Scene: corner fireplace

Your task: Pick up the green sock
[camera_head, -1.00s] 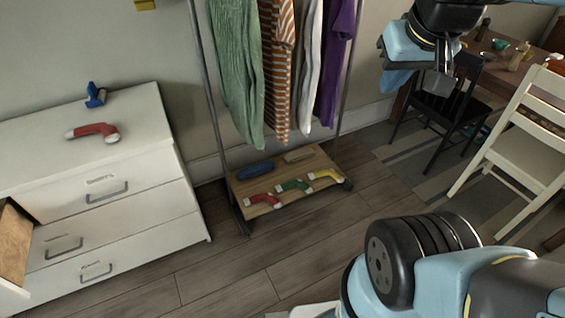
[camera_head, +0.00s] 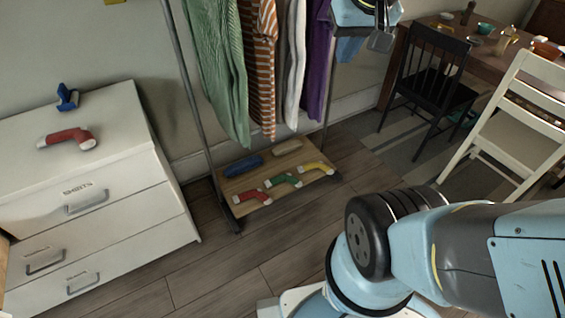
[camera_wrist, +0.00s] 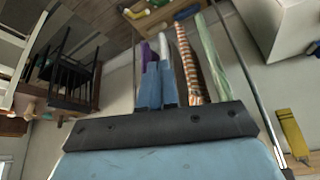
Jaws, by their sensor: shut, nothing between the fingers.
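The green sock (camera_head: 284,180) has white ends and lies on the low wooden shelf (camera_head: 263,207) of the clothes rack, between a red sock (camera_head: 252,197) and a yellow sock (camera_head: 316,168). My gripper (camera_head: 381,40) is high up at the top of the head view, right of the hanging clothes and well away from the sock. Its fingers (camera_wrist: 159,68) are shut and empty in the wrist view, which looks upside down toward the clothes. The yellow sock also shows at the top of the wrist view (camera_wrist: 134,14).
Hanging clothes (camera_head: 218,70) sit above the shelf's back. A blue shoe-like item (camera_head: 244,166) lies behind the socks. A white dresser (camera_head: 100,185) stands left with another red sock (camera_head: 68,138) on top. Black (camera_head: 430,85) and white chairs (camera_head: 505,135) stand right. Floor before the rack is clear.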

